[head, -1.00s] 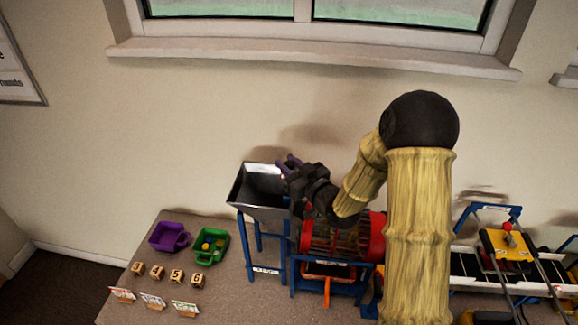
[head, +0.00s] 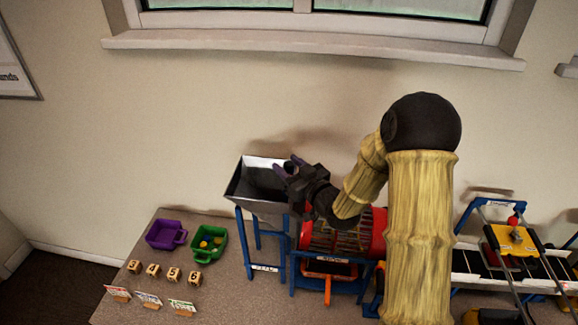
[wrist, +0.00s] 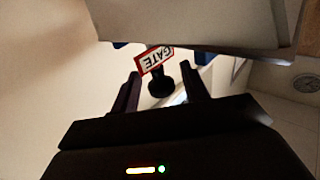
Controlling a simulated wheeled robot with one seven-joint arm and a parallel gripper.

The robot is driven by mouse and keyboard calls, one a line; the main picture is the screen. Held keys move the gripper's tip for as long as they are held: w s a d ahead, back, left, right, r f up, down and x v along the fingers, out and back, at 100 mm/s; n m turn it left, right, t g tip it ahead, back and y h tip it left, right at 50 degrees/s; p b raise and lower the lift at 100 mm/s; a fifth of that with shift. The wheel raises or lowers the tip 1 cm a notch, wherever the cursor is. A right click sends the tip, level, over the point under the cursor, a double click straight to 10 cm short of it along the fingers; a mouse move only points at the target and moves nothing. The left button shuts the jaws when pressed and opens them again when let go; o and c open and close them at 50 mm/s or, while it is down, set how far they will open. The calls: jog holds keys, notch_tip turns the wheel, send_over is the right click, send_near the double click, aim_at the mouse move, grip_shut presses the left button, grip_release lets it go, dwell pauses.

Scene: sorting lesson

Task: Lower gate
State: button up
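The gate shows in the wrist view as a red-bordered "GATE" label (wrist: 154,60) and a dark round knob (wrist: 161,80) below it. The label sits under the edge of the grey metal hopper (head: 250,190), which stands on blue legs in the head view. My gripper (wrist: 161,72) is open, with its two fingers apart on either side of the knob. I cannot tell whether either finger touches it. In the head view, my gripper (head: 284,170) is at the hopper's right side and hides the gate there.
A red drum (head: 375,235) in a blue frame stands right of the hopper, partly behind my arm. A purple bin (head: 165,235), a green bin (head: 207,243) and several number blocks (head: 152,270) are at left. A conveyor (head: 470,265) is at right.

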jog(key=b+v, duration=0.6)
jog(key=v, duration=0.6)
jog(key=shift+f+b, duration=0.2)
jog(key=shift+b, duration=0.2)
jog(key=shift+b, duration=0.45)
jog(key=b, duration=0.3)
jog(key=shift+s+d+b, duration=0.3)
jog(key=shift+s+d, duration=0.05)
jog(key=shift+d, duration=0.05)
jog(key=b+v, duration=0.4)
jog(key=shift+s+r, duration=0.2)
jog(key=shift+s, duration=0.05)
jog(key=shift+w, duration=0.1)
